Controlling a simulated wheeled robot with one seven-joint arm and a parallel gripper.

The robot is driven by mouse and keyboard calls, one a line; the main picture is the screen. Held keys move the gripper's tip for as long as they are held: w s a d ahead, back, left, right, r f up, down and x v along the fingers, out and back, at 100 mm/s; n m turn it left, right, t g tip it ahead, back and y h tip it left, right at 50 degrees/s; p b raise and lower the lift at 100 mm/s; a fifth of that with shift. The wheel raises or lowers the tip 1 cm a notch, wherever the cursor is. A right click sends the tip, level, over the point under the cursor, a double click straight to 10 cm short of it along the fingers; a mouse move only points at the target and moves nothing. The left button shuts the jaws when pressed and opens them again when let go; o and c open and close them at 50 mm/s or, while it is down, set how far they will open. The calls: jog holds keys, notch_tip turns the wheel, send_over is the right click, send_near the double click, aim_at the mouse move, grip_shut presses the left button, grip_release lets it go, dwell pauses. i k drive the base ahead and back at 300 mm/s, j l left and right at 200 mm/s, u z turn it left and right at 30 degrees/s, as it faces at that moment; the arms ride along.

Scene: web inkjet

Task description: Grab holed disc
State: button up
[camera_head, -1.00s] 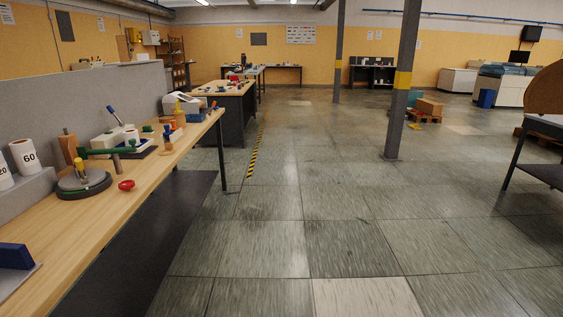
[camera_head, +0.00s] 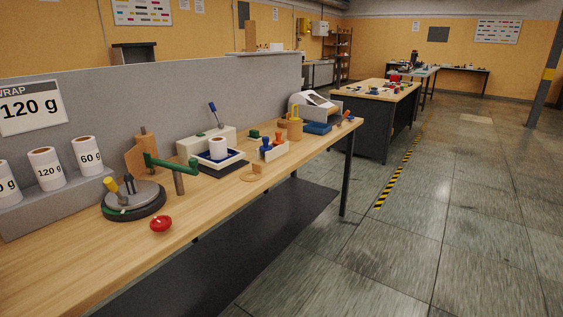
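A small tan, flat, round piece (camera_head: 250,176) lies on the wooden bench, right of the green-handled device. It looks ring-like and may be the holed disc, but it is too small to be sure. A small tan block (camera_head: 257,168) is at its right edge. A round grey disc device (camera_head: 133,197) with a dark base, a yellow knob and a green arm stands nearer on the bench. A red round knob (camera_head: 161,224) lies in front of it. My gripper is not in view.
The long wooden bench (camera_head: 75,257) runs along a grey partition (camera_head: 180,102). White rolls (camera_head: 47,169) stand on a grey ledge at left. A white roll in a tray (camera_head: 218,148) and a stamp holder (camera_head: 272,150) stand farther along. The floor at right is clear.

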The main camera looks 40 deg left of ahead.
aim_at(256, 168)
jog(key=i+u, duration=0.1)
jog(key=i, duration=0.75)
jog(key=i+l+u, duration=0.15)
jog(key=i, duration=0.7)
jog(key=i+u, duration=0.4)
jog(key=i+l+u, duration=0.25)
jog(key=i+u, duration=0.2)
jog(key=i+l+u, duration=0.4)
jog(key=i+j+u, duration=0.1)
jog(key=i+j, duration=0.05)
jog(key=i, duration=0.1)
